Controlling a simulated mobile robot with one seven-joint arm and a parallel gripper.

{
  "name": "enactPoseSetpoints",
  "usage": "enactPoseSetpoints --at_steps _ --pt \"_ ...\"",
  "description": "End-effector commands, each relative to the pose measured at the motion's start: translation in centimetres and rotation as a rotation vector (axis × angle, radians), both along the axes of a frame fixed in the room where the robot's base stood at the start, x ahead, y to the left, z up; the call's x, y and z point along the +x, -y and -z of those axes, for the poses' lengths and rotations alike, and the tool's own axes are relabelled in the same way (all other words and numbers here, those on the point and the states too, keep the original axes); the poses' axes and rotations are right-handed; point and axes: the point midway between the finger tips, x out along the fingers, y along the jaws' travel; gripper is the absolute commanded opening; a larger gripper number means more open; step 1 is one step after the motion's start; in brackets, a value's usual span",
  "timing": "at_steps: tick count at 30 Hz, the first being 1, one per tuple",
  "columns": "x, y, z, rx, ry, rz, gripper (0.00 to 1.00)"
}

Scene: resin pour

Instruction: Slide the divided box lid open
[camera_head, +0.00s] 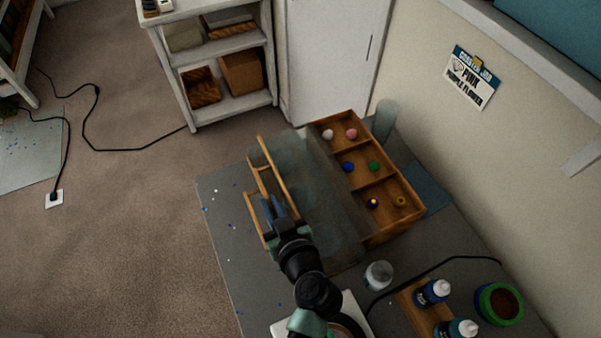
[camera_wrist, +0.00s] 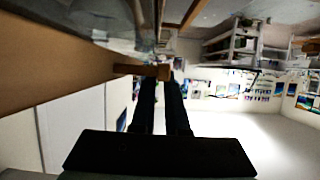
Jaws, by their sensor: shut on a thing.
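The wooden divided box (camera_head: 392,235) stands on the grey table. Its right-hand row of compartments is uncovered and holds white and pink, blue and green, and yellow-marked small items. The clear lid (camera_head: 322,190), with a wooden edge strip (camera_head: 272,160), lies to the left of these compartments. A wooden handle (camera_head: 254,212) sits at the lid's left side. My gripper (camera_head: 268,205) is at this handle, shut on it. In the wrist view, a wooden piece of the handle (camera_wrist: 142,70) is at my fingertips (camera_wrist: 163,76). My fingers partly hide the handle in the head view.
A clear cup (camera_head: 378,274), dropper bottles on a wooden board (camera_head: 412,305) and a green-rimmed pot (camera_head: 498,304) stand at the front right. A clear cylinder (camera_head: 385,119) stands behind the box. A black cable crosses the table. The table's left edge (camera_head: 212,240) is near my gripper.

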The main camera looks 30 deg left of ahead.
Motion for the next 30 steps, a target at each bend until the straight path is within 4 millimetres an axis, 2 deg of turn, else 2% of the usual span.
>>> enactPoseSetpoints --at_steps 1,4,14,15,19,30 --pt "-0.86 -0.56 0.26 -0.002 -0.004 -0.003 0.0" --pt "-1.5 -1.02 0.15 0.0 -0.003 -0.002 0.0" --pt "-1.57 -1.09 0.1 -0.001 -0.002 -0.001 0.0" --pt "-1.56 -1.09 0.1 -0.001 -0.002 -0.001 0.19" --pt "-1.53 -1.08 0.06 0.0 -0.001 0.0 0.42" --pt "-1.63 -0.85 -0.07 0.001 0.0 0.001 0.42"
